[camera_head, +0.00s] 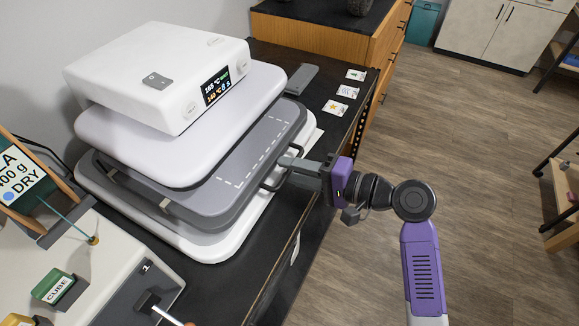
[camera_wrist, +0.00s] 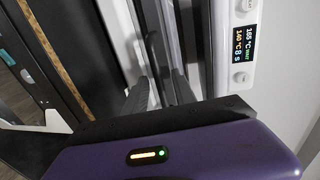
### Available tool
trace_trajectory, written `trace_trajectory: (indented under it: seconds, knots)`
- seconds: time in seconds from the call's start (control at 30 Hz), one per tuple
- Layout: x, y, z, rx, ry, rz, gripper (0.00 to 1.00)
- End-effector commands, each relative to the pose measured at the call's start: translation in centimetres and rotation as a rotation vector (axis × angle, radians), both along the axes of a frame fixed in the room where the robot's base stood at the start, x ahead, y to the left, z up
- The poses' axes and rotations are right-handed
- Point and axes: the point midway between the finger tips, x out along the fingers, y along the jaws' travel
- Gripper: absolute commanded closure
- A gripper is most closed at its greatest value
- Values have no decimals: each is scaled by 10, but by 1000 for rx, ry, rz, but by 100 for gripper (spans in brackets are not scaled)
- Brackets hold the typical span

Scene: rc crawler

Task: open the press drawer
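The heat press (camera_head: 180,110) stands on a dark bench, with a white control box and a lit temperature display (camera_head: 216,87). Its grey drawer plate (camera_head: 262,138), marked with a dashed white outline, sticks out on the right from under the pale upper platen. A dark bar handle (camera_head: 268,184) is on the drawer's right edge. My gripper (camera_head: 287,165) reaches this handle from the right. In the wrist view, my gripper's fingers (camera_wrist: 158,97) are apart, with the handle (camera_wrist: 152,58) between them. Whether either finger touches it I cannot tell.
Small printed cards (camera_head: 347,91) and a flat grey item (camera_head: 299,79) lie on the bench (camera_head: 318,146). A white box (camera_head: 112,262) with a green CUBE block (camera_head: 55,287) stands at the lower left.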

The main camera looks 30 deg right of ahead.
Motion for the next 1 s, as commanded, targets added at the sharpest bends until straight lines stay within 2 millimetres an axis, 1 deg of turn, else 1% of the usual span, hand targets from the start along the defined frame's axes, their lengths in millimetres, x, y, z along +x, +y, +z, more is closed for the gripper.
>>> trace_trajectory:
  seconds: [0.13,0.37,0.4,0.53,0.57,1.0]
  knots:
    - [6,5,-1,-1,0,1,68]
    - [7,5,-2,-2,0,-1,68]
    - [7,5,-2,-2,0,-1,71]
    - [6,5,-2,-2,0,-1,97]
    - [6,5,-2,-2,0,-1,100]
    - [6,5,-2,-2,0,-1,100]
